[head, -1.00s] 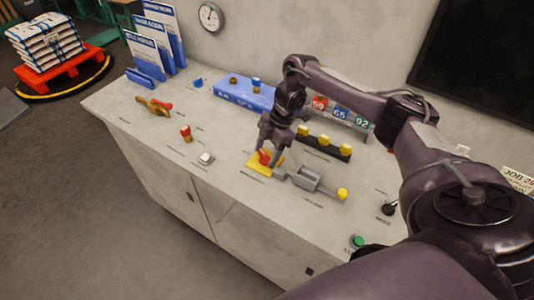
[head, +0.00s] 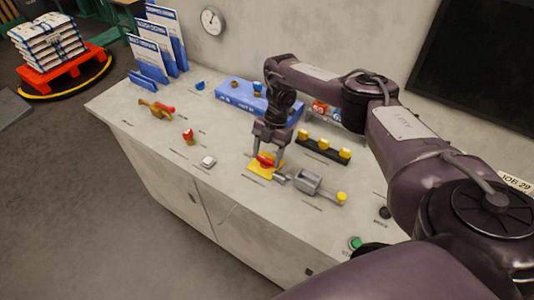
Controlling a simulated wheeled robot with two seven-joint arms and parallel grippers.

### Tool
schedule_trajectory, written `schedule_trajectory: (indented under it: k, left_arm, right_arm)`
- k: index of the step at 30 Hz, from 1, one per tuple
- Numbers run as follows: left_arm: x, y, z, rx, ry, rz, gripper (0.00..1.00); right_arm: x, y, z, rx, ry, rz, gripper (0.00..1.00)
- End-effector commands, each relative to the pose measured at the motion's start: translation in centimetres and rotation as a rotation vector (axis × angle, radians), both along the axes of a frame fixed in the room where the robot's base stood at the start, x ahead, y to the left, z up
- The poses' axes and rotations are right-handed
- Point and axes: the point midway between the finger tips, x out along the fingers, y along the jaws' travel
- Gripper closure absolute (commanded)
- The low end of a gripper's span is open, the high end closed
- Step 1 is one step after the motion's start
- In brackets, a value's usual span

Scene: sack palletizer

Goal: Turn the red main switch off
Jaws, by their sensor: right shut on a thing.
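The red main switch (head: 265,161) is a red handle on a yellow plate (head: 256,171) on the grey counter. My right gripper (head: 267,158) reaches down onto it from above, with a finger on either side, and is shut on the red handle. The fingers hide part of the handle. My left gripper is not in the head view.
Right of the switch are a grey box with a yellow knob (head: 341,198) and a black strip with yellow knobs (head: 324,149). A blue box (head: 240,97) stands behind.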

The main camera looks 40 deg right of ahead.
Motion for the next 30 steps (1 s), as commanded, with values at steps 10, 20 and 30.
schedule_trajectory:
  k: [10,20,30]
  left_arm:
    - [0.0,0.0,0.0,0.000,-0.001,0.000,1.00]
    - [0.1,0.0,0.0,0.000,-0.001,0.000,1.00]
    - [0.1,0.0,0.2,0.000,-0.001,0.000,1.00]
  right_arm:
    - [0.1,0.1,0.1,0.002,-0.004,0.005,0.30]
    - [0.0,0.0,0.0,0.000,-0.001,0.003,0.18]
    - [0.7,-1.1,3.2,-0.003,-0.006,0.005,0.18]
